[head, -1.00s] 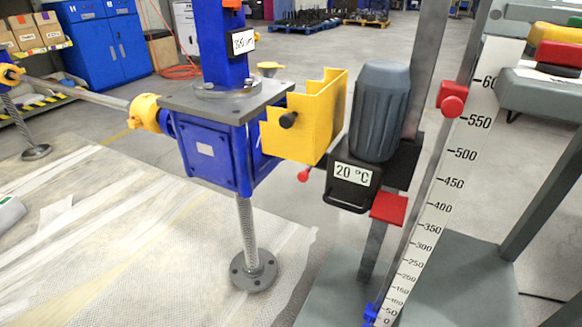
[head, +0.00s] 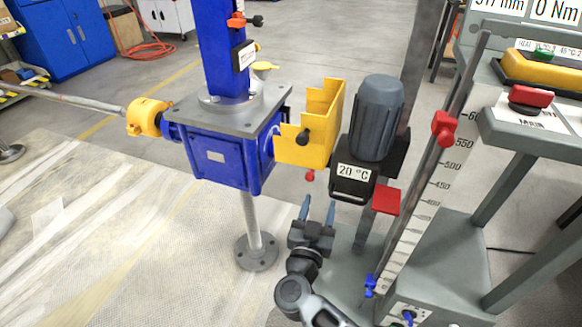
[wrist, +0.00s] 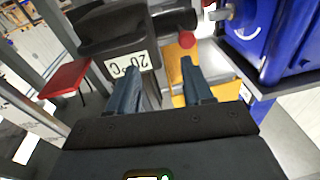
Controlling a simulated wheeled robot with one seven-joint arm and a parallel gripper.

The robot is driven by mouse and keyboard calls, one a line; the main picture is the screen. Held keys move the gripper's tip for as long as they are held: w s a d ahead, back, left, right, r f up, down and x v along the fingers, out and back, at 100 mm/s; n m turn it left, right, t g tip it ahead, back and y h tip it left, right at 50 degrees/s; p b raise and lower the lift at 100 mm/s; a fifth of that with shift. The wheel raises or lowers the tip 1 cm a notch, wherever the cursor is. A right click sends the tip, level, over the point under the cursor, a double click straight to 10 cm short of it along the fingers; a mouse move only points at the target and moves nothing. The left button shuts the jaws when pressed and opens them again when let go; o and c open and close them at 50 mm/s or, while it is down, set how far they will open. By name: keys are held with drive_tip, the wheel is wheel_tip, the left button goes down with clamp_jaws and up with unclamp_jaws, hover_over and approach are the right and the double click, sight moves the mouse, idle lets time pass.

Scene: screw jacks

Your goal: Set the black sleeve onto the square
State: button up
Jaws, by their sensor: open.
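In the wrist view, a short black cylinder (wrist: 175,21), which looks like the black sleeve, sits beside the black motor unit with the "20 °C" label (wrist: 126,63). A red ball (wrist: 187,40) is by it. A pale metal stub (wrist: 220,14), perhaps the square, projects from the blue gearbox (wrist: 285,40); a gap seems to separate it from the cylinder. In the head view the yellow guard (head: 315,140) hides both. My gripper (head: 318,211) is below the guard and motor, fingers apart and empty; the fingers also show in the wrist view (wrist: 160,68).
The motor (head: 376,120) stands right of the guard, with a red plate (head: 386,200) below it. A scale post (head: 425,205) and control desk (head: 530,130) are on the right. The blue jack (head: 225,160) is left.

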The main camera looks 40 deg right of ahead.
drive_tip(key=g, duration=0.2)
approach(309, 179)
drive_tip(key=x, duration=1)
drive_tip(key=shift+w+d+b, duration=0.2)
drive_tip(key=shift+d+b, duration=0.05)
drive_tip(key=shift+b, duration=0.1)
drive_tip(key=shift+c, duration=0.2)
clamp_jaws()
